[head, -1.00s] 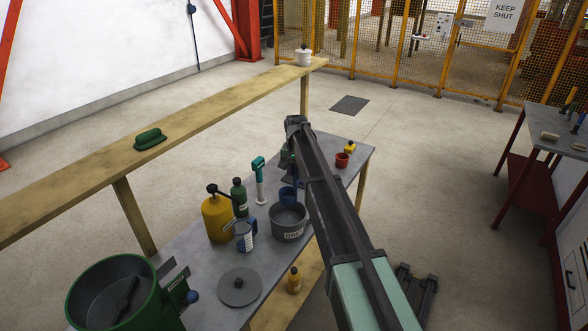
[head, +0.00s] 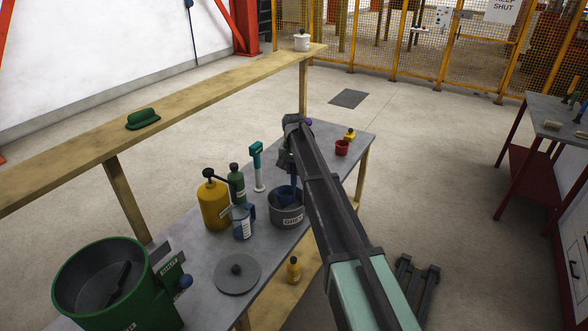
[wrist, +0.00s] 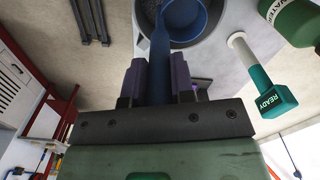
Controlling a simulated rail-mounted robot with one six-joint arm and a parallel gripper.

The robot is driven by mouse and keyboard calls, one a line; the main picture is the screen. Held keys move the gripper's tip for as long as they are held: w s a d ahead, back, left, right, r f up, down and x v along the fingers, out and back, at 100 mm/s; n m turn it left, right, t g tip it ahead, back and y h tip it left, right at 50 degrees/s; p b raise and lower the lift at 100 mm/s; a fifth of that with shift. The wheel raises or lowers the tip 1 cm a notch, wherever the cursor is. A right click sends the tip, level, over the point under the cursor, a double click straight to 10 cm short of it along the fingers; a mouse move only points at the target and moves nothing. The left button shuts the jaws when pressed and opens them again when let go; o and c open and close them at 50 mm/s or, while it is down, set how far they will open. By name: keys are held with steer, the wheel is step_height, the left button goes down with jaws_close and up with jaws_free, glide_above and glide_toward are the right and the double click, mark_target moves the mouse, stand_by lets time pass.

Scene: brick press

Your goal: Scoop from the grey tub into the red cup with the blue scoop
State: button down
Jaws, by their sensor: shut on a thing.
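The grey tub (head: 287,219) stands on the bench, with a label on its front; its dark rim and grey contents also show at the top of the wrist view (wrist: 148,9). The blue scoop (head: 286,193) has its bowl at the tub's mouth; how deep it sits I cannot tell. In the wrist view, my gripper (wrist: 159,75) is shut on the handle of the blue scoop (wrist: 182,18), between purple fingers. In the head view my arm partly hides the gripper. The red cup (head: 342,148) stands farther back, right of my arm, apart from the scoop.
A grey lid (head: 237,272) lies in front. A small yellow item (head: 350,134) sits behind the red cup.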

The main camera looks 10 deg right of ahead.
step_height(320, 180, down, 9)
steer(key=b, duration=0.8)
steer(key=shift+r, duration=0.2)
stand_by(0.6)
step_height(320, 180, up, 14)
steer(key=p, duration=1.4)
stand_by(0.4)
step_height(320, 180, up, 6)
steer(key=p, duration=0.6)
glide_above(294, 187)
steer(key=w, duration=0.1)
steer(key=shift+d, duration=0.1)
